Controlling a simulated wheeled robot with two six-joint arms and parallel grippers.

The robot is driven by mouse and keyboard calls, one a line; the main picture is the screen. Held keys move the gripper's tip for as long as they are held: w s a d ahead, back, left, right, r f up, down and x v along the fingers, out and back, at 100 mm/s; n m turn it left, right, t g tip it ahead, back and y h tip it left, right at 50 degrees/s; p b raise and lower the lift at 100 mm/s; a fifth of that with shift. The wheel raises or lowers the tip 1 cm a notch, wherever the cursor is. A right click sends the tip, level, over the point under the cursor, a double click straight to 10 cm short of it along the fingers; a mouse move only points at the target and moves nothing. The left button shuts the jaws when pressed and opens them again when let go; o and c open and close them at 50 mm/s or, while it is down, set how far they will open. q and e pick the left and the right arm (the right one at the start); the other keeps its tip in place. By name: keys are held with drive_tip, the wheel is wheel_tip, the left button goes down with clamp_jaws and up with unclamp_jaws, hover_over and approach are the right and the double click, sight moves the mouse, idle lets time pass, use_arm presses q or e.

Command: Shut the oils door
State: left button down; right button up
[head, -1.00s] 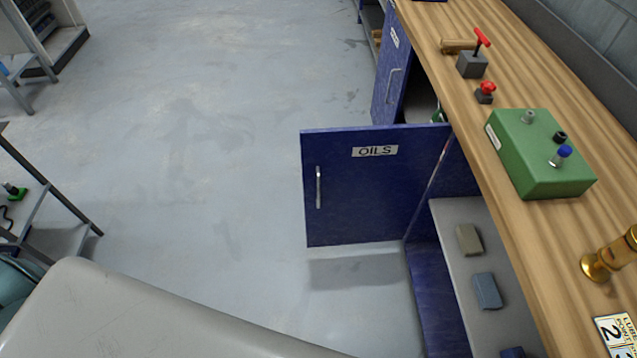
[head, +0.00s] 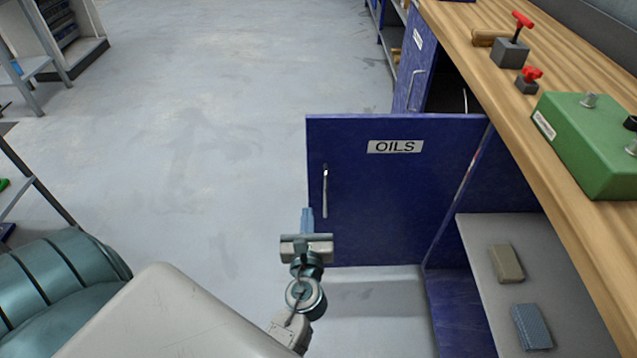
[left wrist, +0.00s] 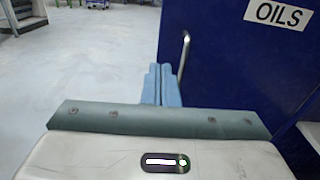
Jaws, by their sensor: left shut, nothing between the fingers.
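The oils door (head: 395,195) is a dark blue panel with an OILS label, standing wide open from the cupboard under the bench. Its silver bar handle (head: 325,192) is near its free edge. In the left wrist view the door (left wrist: 240,70) fills the right side, with the handle (left wrist: 184,52) just beyond my fingertips. My left gripper (head: 307,220) is shut and empty, in front of the door's free edge and below the handle in the picture. Its blue fingers (left wrist: 161,85) are together in the left wrist view. I cannot tell whether they touch the door. My right gripper is not in view.
The open cupboard's shelf (head: 480,235) holds a tan block (head: 506,263) and a blue-grey block (head: 531,327). Another blue door (head: 415,75) stands open farther along. The wooden bench top (head: 490,75) bears a green box (head: 590,145). The floor left of the door is clear.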

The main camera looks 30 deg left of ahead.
use_arm(q)
drive_tip(key=p+x, duration=0.1)
drive_tip(key=x, duration=1.3)
drive_tip(key=shift+r, duration=0.35)
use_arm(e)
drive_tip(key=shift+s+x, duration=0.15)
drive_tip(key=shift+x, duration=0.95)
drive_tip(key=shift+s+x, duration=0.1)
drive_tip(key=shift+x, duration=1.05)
use_arm(q)
drive_tip(key=shift+a+p, duration=0.15)
drive_tip(key=shift+p, duration=0.15)
